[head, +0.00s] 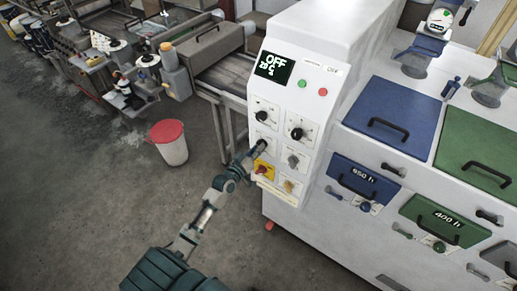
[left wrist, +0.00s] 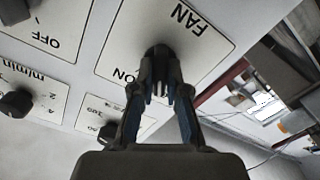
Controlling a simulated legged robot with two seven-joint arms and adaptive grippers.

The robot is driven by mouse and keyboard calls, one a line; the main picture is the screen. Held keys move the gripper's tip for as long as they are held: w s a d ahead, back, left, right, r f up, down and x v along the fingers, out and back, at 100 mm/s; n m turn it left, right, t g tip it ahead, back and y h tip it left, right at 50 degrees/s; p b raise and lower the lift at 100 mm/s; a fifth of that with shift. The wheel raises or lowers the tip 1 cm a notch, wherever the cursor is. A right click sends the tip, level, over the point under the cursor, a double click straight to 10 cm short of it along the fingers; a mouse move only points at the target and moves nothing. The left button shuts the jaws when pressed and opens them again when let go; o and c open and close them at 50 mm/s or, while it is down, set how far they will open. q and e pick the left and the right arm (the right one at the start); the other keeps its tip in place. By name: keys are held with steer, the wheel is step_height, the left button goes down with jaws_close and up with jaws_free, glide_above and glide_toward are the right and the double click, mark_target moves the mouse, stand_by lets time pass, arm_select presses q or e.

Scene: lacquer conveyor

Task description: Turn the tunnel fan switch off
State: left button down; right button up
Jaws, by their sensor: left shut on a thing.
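The white control panel (head: 284,103) stands in the middle of the head view. My left gripper (head: 258,150) reaches up to its left side. In the left wrist view, my left gripper (left wrist: 160,85) is shut on the dark knob of the fan switch (left wrist: 157,52). The knob sits on a plate (left wrist: 120,45) lettered FAN and ON, seen upside down. The fingers hide much of the knob, and I cannot tell which way it points. My right gripper is in neither view.
A neighbouring switch plate (left wrist: 42,30) lettered OFF and several dark dials are close to the gripper. A red-yellow switch (head: 263,170) lies just below. Blue and green lids stand to the right. A red-lidded bin (head: 170,150) stands on the floor.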

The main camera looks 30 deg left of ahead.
arm_select(q)
steer(key=shift+a+r, duration=0.15)
steer(key=shift+r, duration=0.15)
steer(key=c, duration=1.2)
jaws_free()
steer(key=shift+f, duration=0.2)
steer(key=s, duration=0.8)
steer(key=s+a, duration=0.1)
steer(key=s, duration=0.2)
steer(key=shift+s+a+f, duration=0.1)
steer(key=shift+s, duration=0.3)
